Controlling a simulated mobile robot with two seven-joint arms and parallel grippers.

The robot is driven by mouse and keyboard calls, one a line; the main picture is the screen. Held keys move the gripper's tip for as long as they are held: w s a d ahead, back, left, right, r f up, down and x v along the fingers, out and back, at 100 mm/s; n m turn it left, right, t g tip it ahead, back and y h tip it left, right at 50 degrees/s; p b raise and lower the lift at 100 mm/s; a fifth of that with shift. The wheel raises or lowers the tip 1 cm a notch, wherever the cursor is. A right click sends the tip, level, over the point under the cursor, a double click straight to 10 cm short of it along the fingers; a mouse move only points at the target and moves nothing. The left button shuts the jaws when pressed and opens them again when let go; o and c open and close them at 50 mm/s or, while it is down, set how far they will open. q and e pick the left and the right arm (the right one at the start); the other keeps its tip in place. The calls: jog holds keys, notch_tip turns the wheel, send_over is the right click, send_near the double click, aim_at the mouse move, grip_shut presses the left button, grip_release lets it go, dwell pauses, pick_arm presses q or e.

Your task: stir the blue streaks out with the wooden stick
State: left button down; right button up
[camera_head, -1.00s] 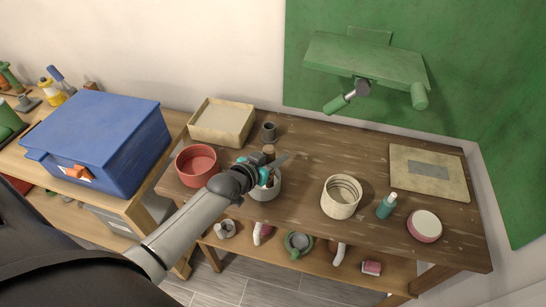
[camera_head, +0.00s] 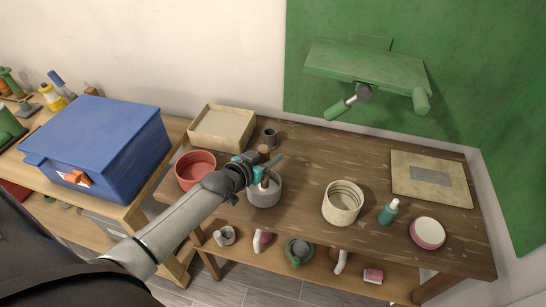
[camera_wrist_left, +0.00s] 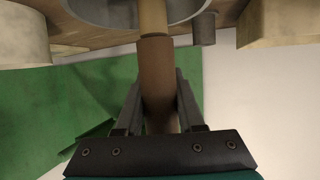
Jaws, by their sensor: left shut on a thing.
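My left gripper (camera_head: 258,171) is shut on the wooden stick (camera_head: 264,181), which stands roughly upright with its lower end inside a grey pot (camera_head: 265,198) at the front left of the brown table. In the left wrist view the gripper (camera_wrist_left: 160,95) has a finger on either side of the stick's brown handle (camera_wrist_left: 157,75). The paler part of the stick runs into the round grey pot (camera_wrist_left: 95,14). The blue streaks are not visible; the gripper and pot wall hide most of the contents. My right gripper is not in view.
A red bowl (camera_head: 195,171) stands close left of the pot. A beige tray (camera_head: 222,128) and small dark cup (camera_head: 270,137) are behind. A cream pot (camera_head: 342,203), teal bottle (camera_head: 388,211) and pink-rimmed round container (camera_head: 427,232) stand right. The table's middle is clear.

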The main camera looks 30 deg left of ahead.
pick_arm(q)
jog(key=shift+s+a, duration=0.1)
jog(key=shift+a, duration=0.25)
jog(key=shift+s, duration=0.2)
jog(key=shift+s+a+p, duration=0.25)
jog(key=shift+s+p, duration=0.3)
jog(key=shift+s, duration=0.1)
jog(key=shift+r, duration=0.15)
jog(key=r+p, duration=0.3)
jog(key=d+r+p, duration=0.1)
jog(key=r+p, duration=0.5)
jog(key=p, duration=0.1)
jog(key=shift+w+d, duration=0.25)
jog(key=shift+d, duration=0.15)
jog(key=shift+f, duration=0.1)
